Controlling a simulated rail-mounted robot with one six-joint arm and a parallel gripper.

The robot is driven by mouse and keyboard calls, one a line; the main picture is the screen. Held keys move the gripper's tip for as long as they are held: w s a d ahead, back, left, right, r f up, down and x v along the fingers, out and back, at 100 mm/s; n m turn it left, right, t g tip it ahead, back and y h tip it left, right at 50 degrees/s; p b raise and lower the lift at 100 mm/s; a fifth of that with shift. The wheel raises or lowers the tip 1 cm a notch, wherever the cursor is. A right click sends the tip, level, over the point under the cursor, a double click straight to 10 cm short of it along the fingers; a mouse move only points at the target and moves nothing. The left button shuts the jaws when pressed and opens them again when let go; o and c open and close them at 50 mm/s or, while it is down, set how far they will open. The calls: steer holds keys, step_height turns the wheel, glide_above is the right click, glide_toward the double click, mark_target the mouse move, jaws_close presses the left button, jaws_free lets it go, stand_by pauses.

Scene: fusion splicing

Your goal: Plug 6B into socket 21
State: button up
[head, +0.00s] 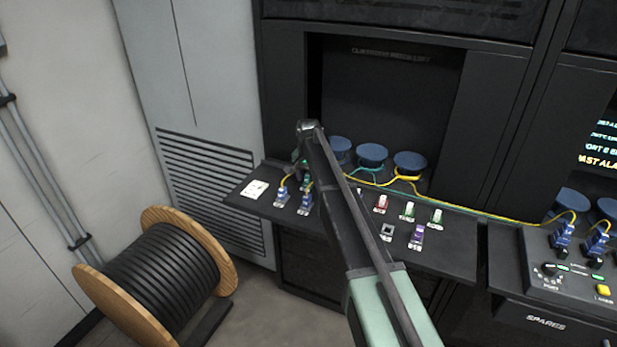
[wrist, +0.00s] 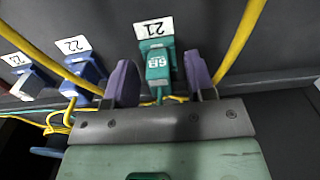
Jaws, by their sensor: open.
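Plug 6B (wrist: 157,68) is a teal connector in the middle of the wrist view, with 6B printed on it upside down. It lines up with the teal socket 21 (wrist: 155,45), whose white 21 label (wrist: 153,28) lies just beyond. The plug appears to sit in the socket, but how deep I cannot tell. My gripper (wrist: 160,80) is open, with one purple finger on each side of the plug and a visible gap to each. In the head view my arm hides most of this spot.
Blue connector 22 (wrist: 85,68) and another blue one (wrist: 32,80) stand left of the plug in the wrist view. Yellow cables pass close on both sides of the fingers. In the head view, blue spools (head: 372,153) stand behind the shelf (head: 455,258), and a cable drum (head: 155,270) stands on the floor.

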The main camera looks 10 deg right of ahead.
step_height(320, 180, up, 11)
steer(key=p, duration=1)
steer(key=shift+p, duration=0.4)
steer(key=shift+f, duration=0.1)
